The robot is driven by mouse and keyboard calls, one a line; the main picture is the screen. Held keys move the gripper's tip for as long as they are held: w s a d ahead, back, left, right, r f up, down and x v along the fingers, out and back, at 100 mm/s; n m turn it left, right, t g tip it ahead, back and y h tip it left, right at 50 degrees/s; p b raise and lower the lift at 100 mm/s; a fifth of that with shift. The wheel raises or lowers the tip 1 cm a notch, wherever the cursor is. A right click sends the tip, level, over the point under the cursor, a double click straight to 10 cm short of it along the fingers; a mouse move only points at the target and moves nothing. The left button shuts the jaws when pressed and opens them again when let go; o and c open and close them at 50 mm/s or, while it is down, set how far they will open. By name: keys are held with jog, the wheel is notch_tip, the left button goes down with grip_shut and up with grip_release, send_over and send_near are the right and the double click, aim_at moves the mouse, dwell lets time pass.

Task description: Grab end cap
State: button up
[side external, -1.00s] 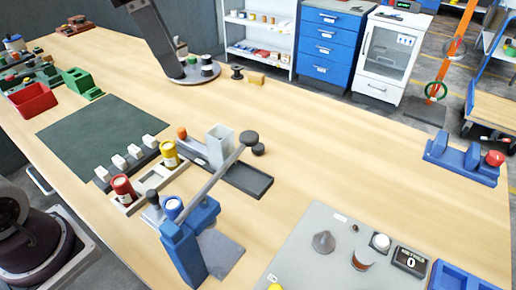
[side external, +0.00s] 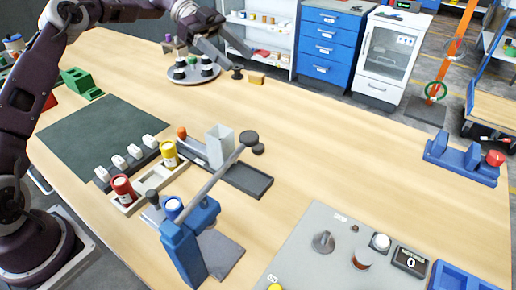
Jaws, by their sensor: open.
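No part is clearly marked as the end cap. Small black-and-white round pieces (side external: 207,66) and a purple piece (side external: 168,40) stand on a round grey tray (side external: 176,82) at the far side of the bench; which of them is an end cap, I cannot tell. A small black spool-shaped piece (side external: 237,73) stands just right of the tray. My gripper (side external: 236,55) is open, up at the back, in front of the tray's right side and the spool in the picture. Its fingers are small here, and its height above the bench is unclear.
A yellow block (side external: 256,79) lies beside the spool. Nearer are a blue stand with a lever (side external: 190,240), a rack with red (side external: 122,190) and yellow cylinders (side external: 169,153), and a control panel (side external: 310,265). The middle right of the bench (side external: 350,140) is clear.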

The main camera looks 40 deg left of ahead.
send_near(258, 146)
jog(key=shift+w+d+f, duration=0.2)
jog(key=shift+w+d, duration=0.1)
jog(key=shift+d, duration=0.4)
jog(key=x, duration=0.7)
jog(key=shift+s+a+f, duration=0.1)
jog(key=shift+s+f, duration=0.1)
jog(key=shift+s, duration=0.1)
grip_shut()
